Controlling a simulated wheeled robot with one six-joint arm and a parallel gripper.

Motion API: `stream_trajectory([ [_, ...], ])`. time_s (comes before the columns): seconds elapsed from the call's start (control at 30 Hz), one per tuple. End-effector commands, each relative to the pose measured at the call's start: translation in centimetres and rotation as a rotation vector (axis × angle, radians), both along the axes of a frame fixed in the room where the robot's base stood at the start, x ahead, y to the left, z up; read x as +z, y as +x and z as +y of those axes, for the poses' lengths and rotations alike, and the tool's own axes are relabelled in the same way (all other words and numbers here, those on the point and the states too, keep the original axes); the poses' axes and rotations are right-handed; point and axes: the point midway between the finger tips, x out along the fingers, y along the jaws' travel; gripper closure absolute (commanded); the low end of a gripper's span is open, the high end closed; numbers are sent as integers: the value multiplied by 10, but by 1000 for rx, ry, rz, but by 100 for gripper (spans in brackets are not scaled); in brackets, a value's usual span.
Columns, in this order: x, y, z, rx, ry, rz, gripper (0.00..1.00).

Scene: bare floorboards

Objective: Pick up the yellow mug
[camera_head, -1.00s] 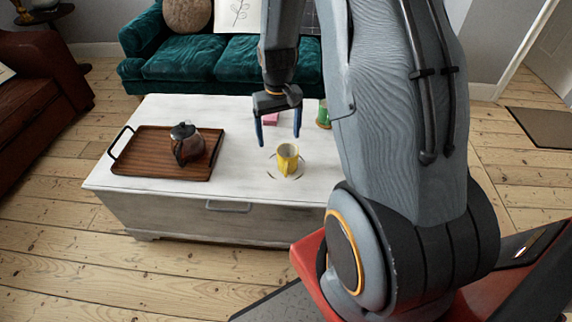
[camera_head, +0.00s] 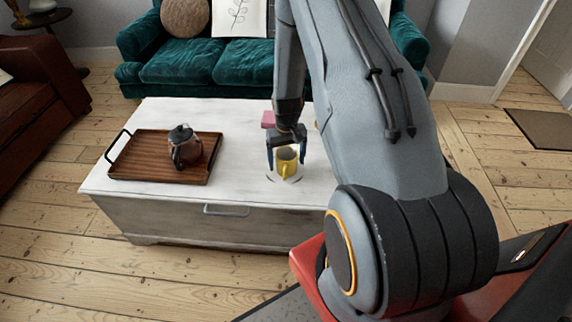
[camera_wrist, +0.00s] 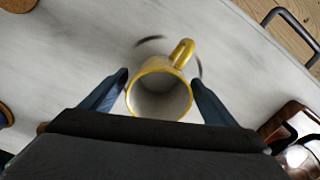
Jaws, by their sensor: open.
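The yellow mug (camera_head: 287,164) stands upright on the white table (camera_head: 240,200), near its front edge. My gripper (camera_head: 286,164) is open, pointing down, with one finger to each side of the mug. In the wrist view the mug (camera_wrist: 160,95) lies between the two blue fingertips (camera_wrist: 160,82); its inside looks empty. Its handle points away from my palm, up and to the right in that view. Small gaps show between fingers and mug, and the mug is not gripped.
A wooden tray (camera_head: 130,165) with a glass coffee pot (camera_head: 185,148) stands on the table's left side. A pink object (camera_head: 268,118) lies behind my gripper. A teal sofa (camera_head: 180,62) stands behind the table. Bare table lies between tray and mug.

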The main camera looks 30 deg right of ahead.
Motion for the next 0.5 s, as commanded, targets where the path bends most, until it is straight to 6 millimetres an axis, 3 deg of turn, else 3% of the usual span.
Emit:
stream_trajectory([
  [0.13,-16,-1,0,0,0,2,19],
  [0.43,-19,0,-1,0,0,0,19],
  [0.5,-19,0,-1,0,0,0,31],
])
